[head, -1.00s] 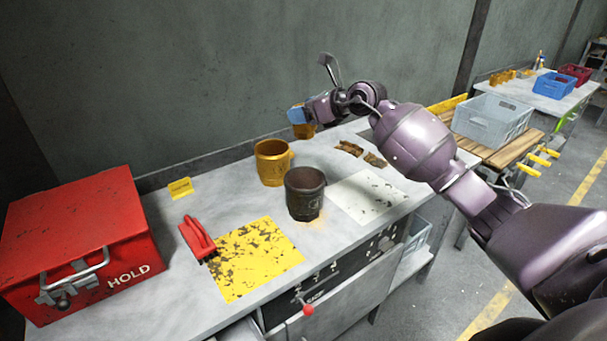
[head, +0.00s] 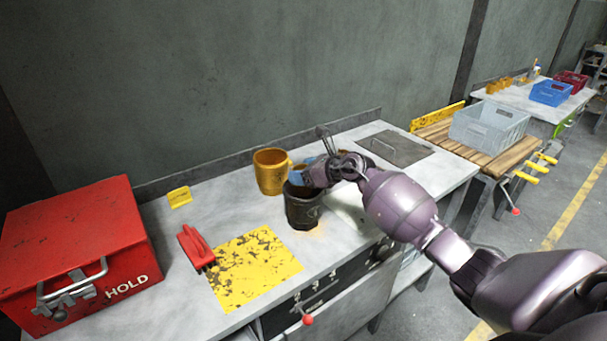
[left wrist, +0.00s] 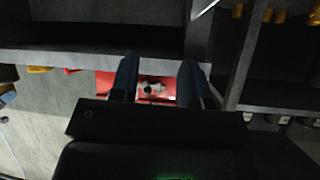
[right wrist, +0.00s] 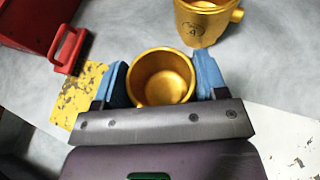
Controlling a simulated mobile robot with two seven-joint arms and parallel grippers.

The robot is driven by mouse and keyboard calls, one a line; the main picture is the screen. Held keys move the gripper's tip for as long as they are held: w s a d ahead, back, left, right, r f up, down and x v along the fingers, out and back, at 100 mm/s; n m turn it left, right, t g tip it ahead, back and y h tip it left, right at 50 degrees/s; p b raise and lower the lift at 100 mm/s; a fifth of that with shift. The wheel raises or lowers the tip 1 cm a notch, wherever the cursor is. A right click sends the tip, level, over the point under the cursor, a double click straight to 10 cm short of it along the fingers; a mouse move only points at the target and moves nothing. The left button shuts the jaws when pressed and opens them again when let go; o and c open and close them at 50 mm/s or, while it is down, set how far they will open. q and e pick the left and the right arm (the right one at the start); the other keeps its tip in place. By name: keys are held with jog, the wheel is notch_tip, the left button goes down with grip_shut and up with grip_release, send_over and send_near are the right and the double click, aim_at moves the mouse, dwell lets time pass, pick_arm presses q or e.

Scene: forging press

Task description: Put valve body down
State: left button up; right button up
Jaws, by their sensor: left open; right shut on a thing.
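My right gripper (right wrist: 165,85) has its two blue fingers on either side of a gold cup-shaped valve body (right wrist: 162,78), seen from above with its open mouth up. In the head view my right gripper (head: 305,172) is over the bench, at the back rim of a dark cup-shaped body (head: 303,210). My left gripper (left wrist: 158,78) is open and empty.
A yellow worn sheet (head: 255,268), a red handled tool (head: 196,246) and a red HOLD box (head: 80,250) lie to the left on the bench. A white sheet (right wrist: 285,135) is to the right. A grey plate (head: 395,148) lies at the bench's far right.

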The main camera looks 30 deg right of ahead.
jog(key=shift+f, duration=0.25)
jog(key=shift+f, duration=0.4)
jog(key=shift+f+b, duration=0.25)
jog(key=shift+b, duration=0.2)
jog(key=o, duration=1.2)
